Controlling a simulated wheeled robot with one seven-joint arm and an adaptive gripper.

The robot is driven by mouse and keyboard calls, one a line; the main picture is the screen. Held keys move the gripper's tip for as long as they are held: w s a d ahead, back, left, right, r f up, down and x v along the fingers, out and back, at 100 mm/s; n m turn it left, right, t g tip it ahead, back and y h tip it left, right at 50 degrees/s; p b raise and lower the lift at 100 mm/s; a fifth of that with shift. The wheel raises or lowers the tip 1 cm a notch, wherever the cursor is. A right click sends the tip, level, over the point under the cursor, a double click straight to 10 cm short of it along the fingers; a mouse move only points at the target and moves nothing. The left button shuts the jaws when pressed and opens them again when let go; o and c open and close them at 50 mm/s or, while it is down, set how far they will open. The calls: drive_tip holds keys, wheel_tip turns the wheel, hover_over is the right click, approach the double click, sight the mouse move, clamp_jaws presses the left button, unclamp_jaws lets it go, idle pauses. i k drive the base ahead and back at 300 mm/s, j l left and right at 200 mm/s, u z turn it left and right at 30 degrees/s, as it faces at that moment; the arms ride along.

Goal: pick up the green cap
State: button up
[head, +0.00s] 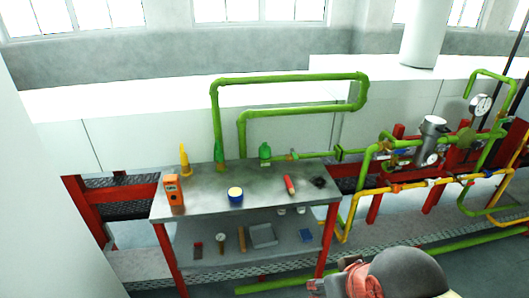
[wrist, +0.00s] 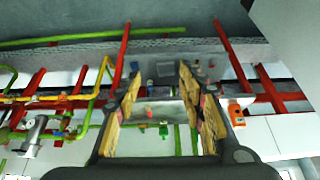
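A small green object that looks like the green cap (head: 265,151) stands at the back edge of the grey table, right of its middle. It also shows small and upside down in the wrist view (wrist: 163,131), between my fingers in the picture but well beyond them. A taller green bottle-like piece (head: 219,155) stands further left at the back edge. My gripper (wrist: 158,88) is open, its two fingers wide apart with nothing between them. In the head view my arm's end shows at the bottom right, in front of the table and apart from the cap; its fingertips are unclear there.
Green pipes (head: 290,78) rise behind. The lower shelf (head: 220,258) holds several items.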

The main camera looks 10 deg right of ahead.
sight(264, 150)
drive_tip(key=i+j+z, duration=0.1)
drive_tip(key=z, duration=0.3)
drive_tip(key=i+j+z, duration=0.1)
drive_tip(key=z, duration=0.3)
drive_tip(key=i+j+z, duration=0.1)
drive_tip(key=z, duration=0.3)
drive_tip(key=i+j+z, duration=0.1)
drive_tip(key=j, duration=0.35)
drive_tip(key=i+j+z, duration=0.15)
drive_tip(key=j, duration=0.3)
drive_tip(key=i+j+z, duration=0.1)
drive_tip(key=j, duration=0.35)
drive_tip(key=j+z, duration=0.1)
drive_tip(key=j, duration=0.35)
